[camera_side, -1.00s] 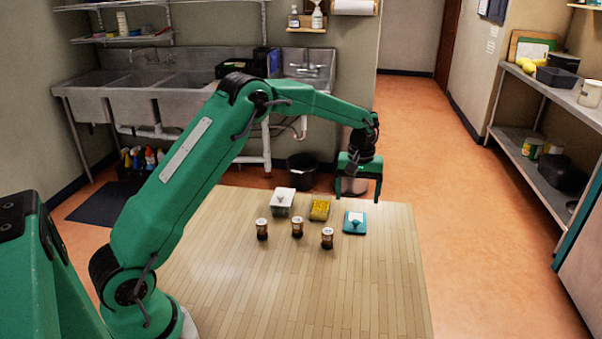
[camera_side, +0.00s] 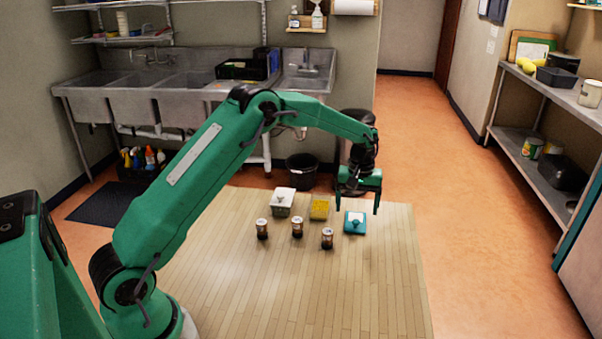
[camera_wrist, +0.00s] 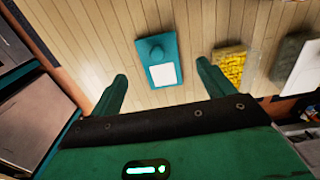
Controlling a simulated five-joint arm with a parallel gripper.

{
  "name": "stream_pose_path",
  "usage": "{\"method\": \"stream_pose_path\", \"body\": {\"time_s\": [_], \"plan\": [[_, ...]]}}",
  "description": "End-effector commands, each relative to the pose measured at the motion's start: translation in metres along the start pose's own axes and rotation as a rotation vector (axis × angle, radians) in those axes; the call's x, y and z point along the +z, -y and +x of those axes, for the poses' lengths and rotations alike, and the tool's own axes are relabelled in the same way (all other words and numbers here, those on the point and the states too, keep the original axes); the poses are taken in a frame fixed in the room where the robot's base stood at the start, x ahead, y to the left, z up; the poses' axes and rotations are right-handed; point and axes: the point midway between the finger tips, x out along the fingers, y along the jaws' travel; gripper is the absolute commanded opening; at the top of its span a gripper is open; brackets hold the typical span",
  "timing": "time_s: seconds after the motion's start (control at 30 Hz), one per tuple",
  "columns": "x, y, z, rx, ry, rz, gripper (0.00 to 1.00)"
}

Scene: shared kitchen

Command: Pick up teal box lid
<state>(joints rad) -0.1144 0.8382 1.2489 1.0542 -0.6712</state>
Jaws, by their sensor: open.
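The teal box lid (camera_side: 355,223) lies on the wooden table, with a knob and a white label on top. It also shows in the wrist view (camera_wrist: 174,53), ahead of the space between my two fingers. My gripper (camera_side: 358,206) is open and empty above the table. In the side view its fingers hang a little above and around the level of the lid's far edge, and I see no contact. In the wrist view my gripper's fingertips (camera_wrist: 161,70) are spread wide, with the lid between and beyond them.
A yellow-filled container (camera_side: 319,208) and a white-lidded box (camera_side: 283,202) stand left of the lid. Several small dark jars, one here (camera_side: 327,238), stand in front. The wooden table (camera_side: 300,290) is clear toward the front. A black bin (camera_side: 301,170) stands on the floor behind.

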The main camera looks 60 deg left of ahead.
Motion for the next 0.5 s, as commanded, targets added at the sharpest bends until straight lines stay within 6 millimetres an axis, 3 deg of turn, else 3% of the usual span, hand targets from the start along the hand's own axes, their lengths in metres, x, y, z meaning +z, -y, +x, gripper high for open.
{"method": "stream_pose_path", "body": {"time_s": [0.5], "plan": [[0.002, -0.001, 0.048, -0.001, 0.001, 0.0, 0.81]]}}
